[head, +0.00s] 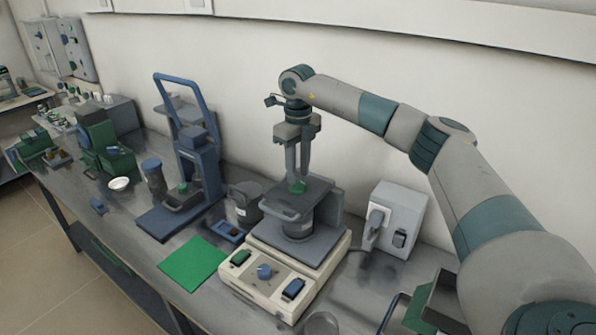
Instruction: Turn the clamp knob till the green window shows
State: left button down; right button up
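A benchtop machine with a cream base (236,284) stands in the middle of the bench, with a grey clamp plate (318,190) on top. A small green knob (298,188) sits on the plate, and I take it as the clamp knob. My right gripper (298,180) points straight down over it, with its fingertips at the knob. The fingers partly hide the knob, and I cannot tell whether they are shut on it. I cannot make out a green window. My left gripper is not in view.
A blue press (207,165) with a tall handle stands left of the machine. A green mat (194,264) lies in front. A grey box (401,214) stands close on the right. A dark jug (247,200) is beside the machine. The wall is close behind.

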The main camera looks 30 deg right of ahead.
aim_at(298, 185)
jog(key=shift+f, duration=1.1)
jog(key=shift+c, duration=0.2)
